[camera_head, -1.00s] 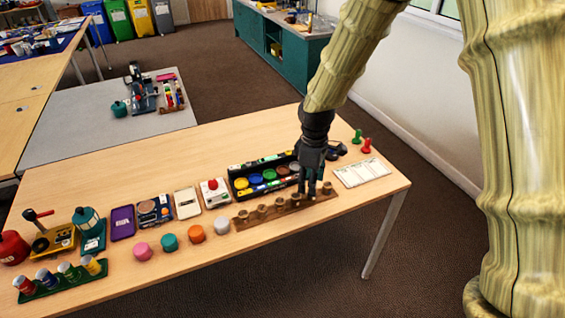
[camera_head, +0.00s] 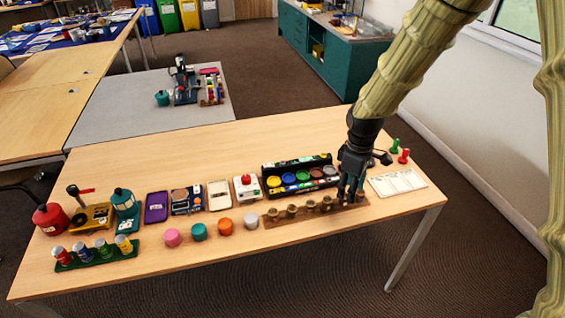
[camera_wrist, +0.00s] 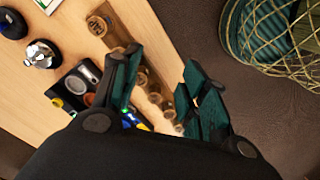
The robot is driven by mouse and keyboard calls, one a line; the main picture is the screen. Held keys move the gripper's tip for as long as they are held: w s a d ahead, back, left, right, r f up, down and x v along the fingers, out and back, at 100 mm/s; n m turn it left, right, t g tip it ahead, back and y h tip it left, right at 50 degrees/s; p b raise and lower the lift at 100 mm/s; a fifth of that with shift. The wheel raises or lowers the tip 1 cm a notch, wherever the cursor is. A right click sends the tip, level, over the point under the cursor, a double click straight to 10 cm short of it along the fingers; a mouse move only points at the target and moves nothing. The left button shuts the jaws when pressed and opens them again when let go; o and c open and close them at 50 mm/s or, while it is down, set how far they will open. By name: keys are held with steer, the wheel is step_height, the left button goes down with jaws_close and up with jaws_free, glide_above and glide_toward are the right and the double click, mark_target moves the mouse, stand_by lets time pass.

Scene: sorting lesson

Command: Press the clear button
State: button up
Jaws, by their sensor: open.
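No button marked "clear" can be read in these views. A white box with a red dome button (camera_head: 246,187) stands mid-table, left of a black tray of coloured discs (camera_head: 268,170). My gripper (camera_head: 350,197) is at the right end of a wooden rack with several round pegs (camera_head: 275,227), well right of the red dome. In the wrist view, my gripper (camera_wrist: 160,75) has its fingers spread with nothing held, and the wooden rack (camera_wrist: 133,45) shows between and behind them. The red dome is not visible there. The black tray (camera_wrist: 60,92) lies left of the fingers.
A white card (camera_head: 398,182) and green and red pegs (camera_head: 403,156) lie to the right. Pink, teal, orange and grey round pieces (camera_head: 198,231) stand in front. A silver dome object (camera_wrist: 40,54) shows in the wrist view. Bare tabletop lies along the back.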

jaws_close()
stand_by(1.1)
